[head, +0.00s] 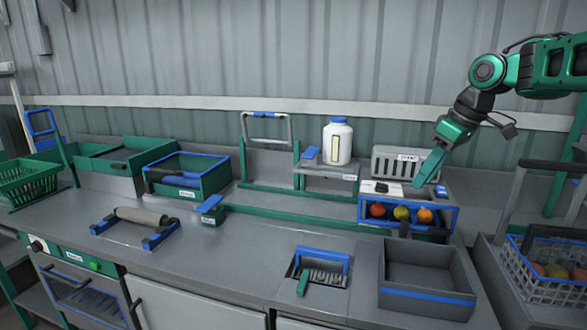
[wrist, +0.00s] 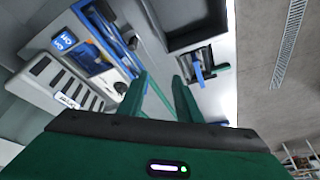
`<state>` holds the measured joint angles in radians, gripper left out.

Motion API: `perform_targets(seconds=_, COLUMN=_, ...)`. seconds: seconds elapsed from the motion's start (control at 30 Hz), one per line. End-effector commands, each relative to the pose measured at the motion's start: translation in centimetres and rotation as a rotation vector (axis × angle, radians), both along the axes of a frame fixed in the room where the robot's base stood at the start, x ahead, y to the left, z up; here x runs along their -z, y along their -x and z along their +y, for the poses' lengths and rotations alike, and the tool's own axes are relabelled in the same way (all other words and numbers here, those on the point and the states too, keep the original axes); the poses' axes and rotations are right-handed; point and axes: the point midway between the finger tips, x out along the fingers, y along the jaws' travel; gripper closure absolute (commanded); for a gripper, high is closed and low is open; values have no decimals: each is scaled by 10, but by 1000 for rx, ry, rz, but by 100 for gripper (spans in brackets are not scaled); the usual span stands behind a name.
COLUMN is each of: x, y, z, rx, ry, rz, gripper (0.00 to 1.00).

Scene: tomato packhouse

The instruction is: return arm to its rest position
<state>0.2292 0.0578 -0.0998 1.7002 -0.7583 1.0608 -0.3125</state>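My arm reaches in from the right edge of the head view, bent at the elbow and angled down over the bench. My gripper (head: 428,172) hangs above the back right of the bench, near the blue-rimmed tomato rack and the grey slotted box. In the wrist view the two green fingers of my gripper (wrist: 161,78) stand apart with nothing held between them. Bench surface and fixtures show beyond the tips.
A blue-rimmed rack (head: 366,217) with three tomatoes is below the gripper, beside a grey slotted box (head: 385,158). A white jar (head: 338,143) stands left. A grey open tray (head: 425,296) is in front. A basket of tomatoes (head: 544,281) is at right.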

Motion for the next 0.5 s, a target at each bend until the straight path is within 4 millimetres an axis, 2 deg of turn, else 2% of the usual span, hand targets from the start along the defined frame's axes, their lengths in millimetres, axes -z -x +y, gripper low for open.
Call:
perform_targets(seconds=0.1, x=10, y=19, z=-16, rx=98, ry=-5, rz=31, gripper=69)
perform_targets(seconds=0.37, x=33, y=72, z=-40, rx=332, ry=-14, rz=102, gripper=69)
perform_targets(seconds=0.47, x=48, y=104, z=-50, rx=457, ry=-15, rz=142, gripper=69)
perform_targets(seconds=0.5, x=55, y=120, z=-55, rx=516, ry=-16, rz=162, gripper=69)
